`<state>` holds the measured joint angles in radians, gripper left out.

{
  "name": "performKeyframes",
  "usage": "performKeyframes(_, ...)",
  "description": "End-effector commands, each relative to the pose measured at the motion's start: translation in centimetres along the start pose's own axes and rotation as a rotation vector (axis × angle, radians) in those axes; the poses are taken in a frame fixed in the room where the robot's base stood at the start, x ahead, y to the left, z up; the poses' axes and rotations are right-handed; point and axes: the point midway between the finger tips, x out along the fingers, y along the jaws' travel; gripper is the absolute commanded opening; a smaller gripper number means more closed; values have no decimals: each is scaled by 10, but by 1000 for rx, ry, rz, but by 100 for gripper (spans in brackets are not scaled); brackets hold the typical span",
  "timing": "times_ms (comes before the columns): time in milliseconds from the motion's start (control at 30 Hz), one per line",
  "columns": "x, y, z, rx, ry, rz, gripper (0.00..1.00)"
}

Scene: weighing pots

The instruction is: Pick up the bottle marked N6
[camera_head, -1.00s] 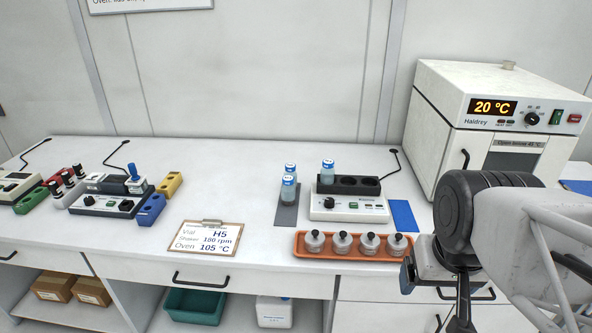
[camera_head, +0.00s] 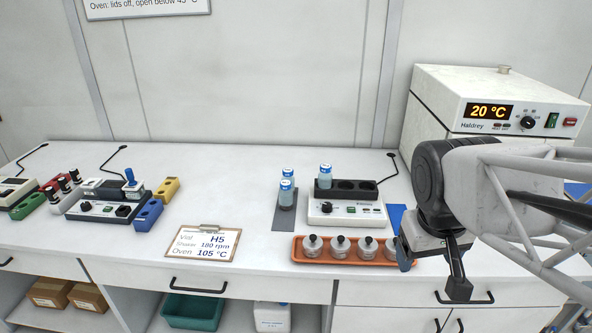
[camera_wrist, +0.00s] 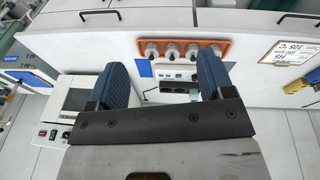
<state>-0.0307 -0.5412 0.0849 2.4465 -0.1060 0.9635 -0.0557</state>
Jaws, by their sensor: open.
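Two blue-capped bottles, a front one (camera_head: 286,193) and one behind it (camera_head: 288,175), stand on a dark grey mat (camera_head: 284,222). A third blue-capped bottle (camera_head: 325,174) stands in the left hole of the black block on the white shaker (camera_head: 345,212). The bottle markings are too small to read, so I cannot tell which is N6. My gripper (camera_head: 432,268) is open and empty, over the bench's front edge by the right end of the orange tray. In the wrist view its fingers (camera_wrist: 164,78) are apart with nothing between them.
The orange tray (camera_head: 300,250) with several lidded pots lies in front of the shaker; my gripper hides its right end. A clipboard (camera_head: 205,243) lies left of it. The white oven (camera_head: 445,110) stands at the right. Bench left of the mat is clear.

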Motion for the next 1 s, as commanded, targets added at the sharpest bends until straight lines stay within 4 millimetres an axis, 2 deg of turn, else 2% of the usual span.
performKeyframes(33, 0, 1, -12, -35, -12, 12, 75)
performKeyframes(533, 6, 4, -132, -399, -113, 156, 75)
performKeyframes(1000, 32, -15, -249, -736, -213, 291, 75)
